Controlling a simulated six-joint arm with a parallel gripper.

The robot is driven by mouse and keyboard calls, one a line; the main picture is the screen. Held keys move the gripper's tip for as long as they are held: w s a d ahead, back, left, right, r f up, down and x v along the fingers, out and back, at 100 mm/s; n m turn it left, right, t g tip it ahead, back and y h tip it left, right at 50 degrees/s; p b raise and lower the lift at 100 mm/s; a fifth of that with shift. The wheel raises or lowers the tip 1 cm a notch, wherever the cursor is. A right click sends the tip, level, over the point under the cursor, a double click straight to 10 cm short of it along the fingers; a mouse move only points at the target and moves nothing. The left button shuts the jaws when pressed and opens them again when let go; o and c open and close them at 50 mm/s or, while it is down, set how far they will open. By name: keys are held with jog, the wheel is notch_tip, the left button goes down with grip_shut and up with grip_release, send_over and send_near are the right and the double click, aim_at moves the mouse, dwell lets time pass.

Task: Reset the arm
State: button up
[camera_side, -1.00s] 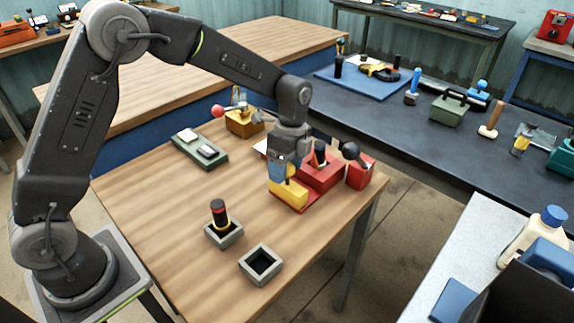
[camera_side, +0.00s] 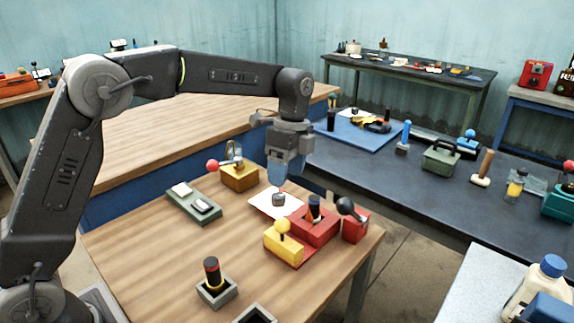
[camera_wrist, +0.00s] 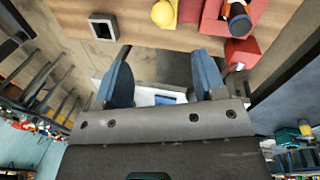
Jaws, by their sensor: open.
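My gripper (camera_side: 279,180) hangs above the wooden table (camera_side: 150,260), apart from the things on it. In the wrist view my gripper's two blue fingers (camera_wrist: 163,78) are spread with nothing between them. The yellow block (camera_side: 283,246) with its yellow knob stands in front of my gripper, beside a red block (camera_side: 318,230) that holds a dark cylinder with an orange band. Another red block (camera_side: 355,228) with a black ball knob stands at the right.
White sheet (camera_side: 265,206) with a small grey piece lies behind the blocks. A green tray (camera_side: 193,206), a yellow box (camera_side: 238,180) with a red-ball lever and a grey holder (camera_side: 217,293) with a banded black cylinder stand left. A square grey holder (camera_side: 255,315) is cut off below.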

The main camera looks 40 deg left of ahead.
jog(key=shift+w+r, duration=0.1)
jog(key=shift+r, duration=0.45)
jog(key=s+a+r+n+t, duration=0.1)
jog(key=s+r+n+t, duration=0.1)
jog(key=s+r+n, duration=0.3)
jog(key=s+a+r+n+t, duration=0.2)
jog(key=s, duration=0.5)
jog(key=s+f+n+t, duration=0.2)
jog(key=s+n, duration=0.2)
jog(key=s, duration=0.3)
jog(key=s+a+f+n+t, duration=0.1)
jog(key=s+f+n, duration=0.1)
jog(key=s+n, duration=0.2)
jog(key=s, duration=0.3)
jog(key=shift+s+a+f+n+t, duration=0.15)
jog(key=shift+a+f+n+t, duration=0.1)
jog(key=shift+f+n+t, duration=0.15)
